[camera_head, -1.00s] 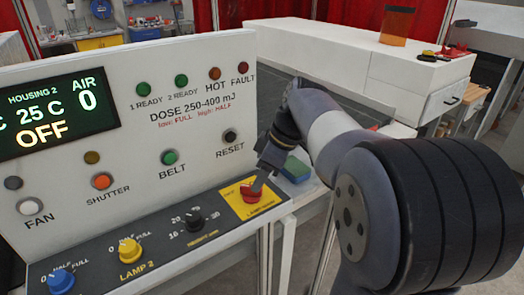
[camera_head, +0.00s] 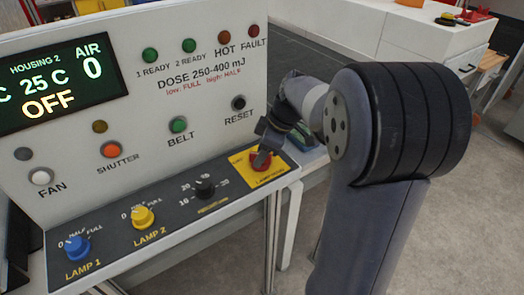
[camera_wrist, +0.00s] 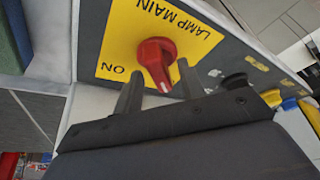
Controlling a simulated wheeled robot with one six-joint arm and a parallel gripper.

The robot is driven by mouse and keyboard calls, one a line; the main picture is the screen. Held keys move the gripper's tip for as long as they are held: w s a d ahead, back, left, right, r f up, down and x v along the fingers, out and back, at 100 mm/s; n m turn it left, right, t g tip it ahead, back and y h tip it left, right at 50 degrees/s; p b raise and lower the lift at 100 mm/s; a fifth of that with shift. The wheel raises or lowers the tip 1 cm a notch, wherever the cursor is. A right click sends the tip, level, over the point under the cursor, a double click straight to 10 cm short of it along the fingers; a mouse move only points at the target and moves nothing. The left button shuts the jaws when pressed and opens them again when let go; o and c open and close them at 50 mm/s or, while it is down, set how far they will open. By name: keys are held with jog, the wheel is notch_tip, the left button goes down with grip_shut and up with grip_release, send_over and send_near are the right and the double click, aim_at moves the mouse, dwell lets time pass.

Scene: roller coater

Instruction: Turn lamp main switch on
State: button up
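The lamp main switch is a red rotary knob (camera_head: 262,160) on a yellow plate (camera_head: 279,176) at the right end of the sloping panel. In the wrist view the red knob (camera_wrist: 156,62) sits on the yellow plate (camera_wrist: 120,34) marked LAMP MAIN, with ON at the lower left. My gripper (camera_wrist: 160,86) is open, one finger on each side of the knob's near end, with gaps showing. In the head view my gripper (camera_head: 262,149) reaches the knob from above and partly hides it.
The blue LAMP 1 knob (camera_head: 77,248), yellow LAMP 2 knob (camera_head: 143,217) and black knob (camera_head: 204,187) line the same panel. The upright panel with several buttons and a display (camera_head: 60,85) reading OFF stands behind. A green-and-blue block (camera_head: 312,147) lies beside the panel's right end.

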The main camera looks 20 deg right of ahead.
jog(key=shift+c, duration=0.6)
grip_shut()
jog(key=shift+f+m, duration=0.1)
jog(key=shift+m, duration=0.2)
jog(key=m+t+b, duration=0.1)
jog(key=m, duration=0.1)
jog(key=shift+m+h+b, duration=0.3)
jog(key=shift+m+b, duration=0.1)
jog(key=m+h, duration=0.1)
jog(key=m, duration=0.1)
jog(key=m+t+h, duration=0.1)
jog(key=m, duration=0.2)
jog(key=shift+s+a, duration=0.1)
jog(key=shift+a, duration=0.05)
jog(key=m+h, duration=0.1)
jog(key=m, duration=0.3)
jog(key=shift+a+m+t+h, duration=0.1)
jog(key=shift+m+t+h, duration=0.2)
jog(key=shift+m+h, duration=0.1)
jog(key=m, duration=0.2)
jog(key=m+h+b, duration=0.1)
jog(key=m, duration=0.1)
jog(key=shift+m+h, duration=0.3)
